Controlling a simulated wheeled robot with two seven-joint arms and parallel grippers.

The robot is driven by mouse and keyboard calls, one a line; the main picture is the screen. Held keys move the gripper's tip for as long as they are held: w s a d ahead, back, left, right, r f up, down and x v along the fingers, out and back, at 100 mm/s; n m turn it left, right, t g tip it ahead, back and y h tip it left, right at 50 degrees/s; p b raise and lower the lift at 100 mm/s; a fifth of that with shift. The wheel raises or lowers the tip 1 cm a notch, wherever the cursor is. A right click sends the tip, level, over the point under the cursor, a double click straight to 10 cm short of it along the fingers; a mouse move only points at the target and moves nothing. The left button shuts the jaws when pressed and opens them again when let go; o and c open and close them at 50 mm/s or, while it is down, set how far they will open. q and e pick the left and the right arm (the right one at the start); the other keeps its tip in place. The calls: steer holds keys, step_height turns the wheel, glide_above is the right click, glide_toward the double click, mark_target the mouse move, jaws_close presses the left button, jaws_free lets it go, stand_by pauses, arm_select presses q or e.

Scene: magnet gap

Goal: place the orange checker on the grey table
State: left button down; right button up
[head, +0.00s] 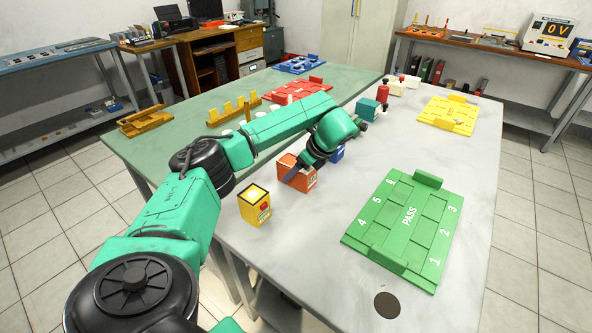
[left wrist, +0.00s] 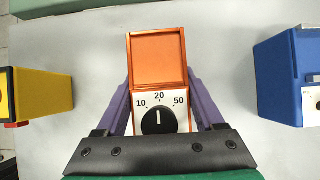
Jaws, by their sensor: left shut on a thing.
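The orange checker (head: 299,179) is an orange box over the grey table (head: 330,290), near its left edge. It also shows in the left wrist view (left wrist: 158,58), with a white dial panel marked 10, 20 and 50 and a black knob. My left gripper (head: 293,170) is shut on it, one purple finger on each side in the left wrist view (left wrist: 160,100). I cannot tell whether its underside touches the table. My right gripper is not in view.
A yellow checker (head: 254,206) stands to its left in the head view, a blue one (head: 338,153) behind it. A green PASS tray (head: 400,256) lies to the right. The green table (head: 150,155) adjoins on the left. Grey tabletop shows clear in front.

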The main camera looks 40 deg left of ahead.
arm_select(q)
jaws_free()
steer(key=shift+f, duration=0.1)
steer(key=shift+d+r, duration=0.3)
steer(key=shift+r, duration=0.1)
steer(key=v, duration=0.5)
steer(key=shift+w+r, duration=0.15)
steer(key=shift+r, duration=0.2)
steer(key=p+v, duration=0.3)
steer(key=v, duration=0.2)
steer(key=shift+d+r, duration=0.15)
steer(key=shift+d, duration=0.1)
